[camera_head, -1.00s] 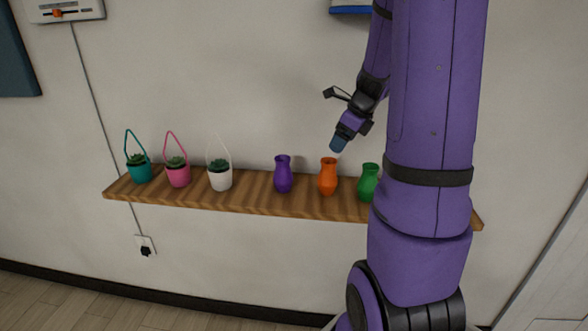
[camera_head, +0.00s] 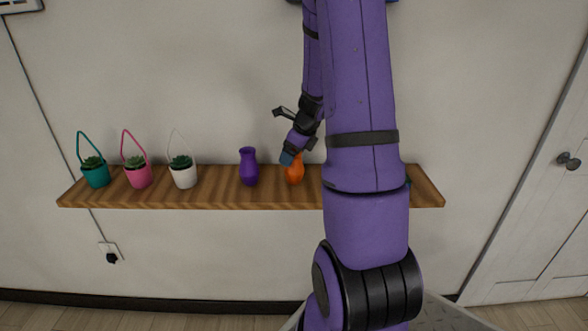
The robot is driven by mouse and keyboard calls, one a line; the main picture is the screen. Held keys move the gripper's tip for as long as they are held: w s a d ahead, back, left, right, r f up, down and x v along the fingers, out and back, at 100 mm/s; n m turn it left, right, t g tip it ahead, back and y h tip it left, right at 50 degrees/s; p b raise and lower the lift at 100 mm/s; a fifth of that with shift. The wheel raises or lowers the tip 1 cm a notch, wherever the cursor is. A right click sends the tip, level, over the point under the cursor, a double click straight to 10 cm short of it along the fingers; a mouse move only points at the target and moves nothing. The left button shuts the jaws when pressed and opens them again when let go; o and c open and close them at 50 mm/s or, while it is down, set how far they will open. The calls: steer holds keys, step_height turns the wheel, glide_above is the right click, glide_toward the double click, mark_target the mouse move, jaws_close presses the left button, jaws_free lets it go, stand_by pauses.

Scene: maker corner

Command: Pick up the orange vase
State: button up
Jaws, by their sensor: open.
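The orange vase (camera_head: 294,174) stands upright on a wooden wall shelf (camera_head: 220,198), right of the purple vase. Its top is partly covered by my gripper (camera_head: 287,158), which comes down from above at a tilt. The gripper's tip overlaps the vase's neck in the picture. I cannot tell whether it touches the vase or is still in front of or above it. The gap between the fingers is too small to see clearly.
A purple vase (camera_head: 249,168) stands close on the left. White (camera_head: 183,177), pink (camera_head: 139,177) and teal (camera_head: 95,176) plant pots with loop handles stand farther left. My arm hides much of the shelf's right part. A door (camera_head: 535,220) is at the right.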

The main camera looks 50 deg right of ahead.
steer(key=shift+w+f, duration=0.15)
steer(key=shift+f, duration=0.2)
steer(key=c, duration=1)
steer(key=shift+r, duration=0.1)
